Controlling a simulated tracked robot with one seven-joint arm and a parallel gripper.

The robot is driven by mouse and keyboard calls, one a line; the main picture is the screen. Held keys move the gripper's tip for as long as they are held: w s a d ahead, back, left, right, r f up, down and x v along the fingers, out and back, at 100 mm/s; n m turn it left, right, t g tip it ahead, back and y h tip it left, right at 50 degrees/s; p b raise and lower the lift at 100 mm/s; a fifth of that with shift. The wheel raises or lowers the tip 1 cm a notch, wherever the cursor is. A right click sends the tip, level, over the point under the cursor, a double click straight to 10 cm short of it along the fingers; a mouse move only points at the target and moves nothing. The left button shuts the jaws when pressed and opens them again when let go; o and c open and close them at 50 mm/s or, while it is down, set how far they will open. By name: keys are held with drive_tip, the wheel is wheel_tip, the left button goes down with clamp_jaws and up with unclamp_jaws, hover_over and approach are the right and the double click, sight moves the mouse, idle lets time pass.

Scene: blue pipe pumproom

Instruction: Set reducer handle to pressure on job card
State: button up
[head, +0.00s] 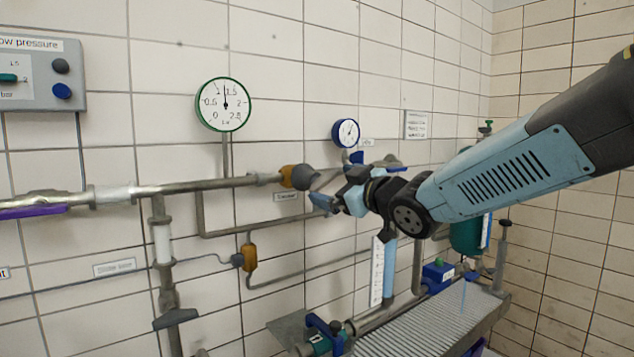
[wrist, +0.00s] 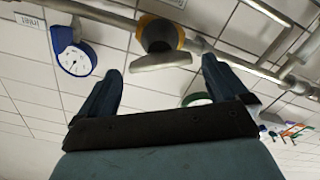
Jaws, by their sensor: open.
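The reducer (head: 288,177) has an orange body on the pipe and a grey rounded knob. In the wrist view its grey bar handle (wrist: 160,61) lies ahead of and between my two fingertips, apart from both. My gripper (head: 325,190) is open and empty, just right of the reducer; its fingers also show in the wrist view (wrist: 158,76). The green-rimmed gauge (head: 223,104) has its needle pointing nearly straight up. A small white card (head: 417,124) hangs on the wall at right; its text is too small to read.
A blue-rimmed gauge (head: 346,133) stands right of the reducer. A purple-handled valve (head: 32,210) is at far left, below a grey low-pressure panel (head: 42,75). A smaller orange fitting (head: 248,257) sits on the lower pipe. A ribbed bench (head: 430,322) is below my arm.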

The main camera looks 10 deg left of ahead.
sight(317, 180)
drive_tip(key=shift+x, duration=3.35)
drive_tip(key=shift+c, duration=0.3)
drive_tip(key=c, duration=0.8)
drive_tip(key=shift+n, duration=1.2)
drive_tip(key=o, duration=0.9)
drive_tip(key=shift+c, duration=0.2)
drive_tip(key=shift+d, duration=0.1)
drive_tip(key=v, duration=1.3)
drive_tip(key=shift+s+d, duration=0.2)
drive_tip(key=shift+s, duration=0.05)
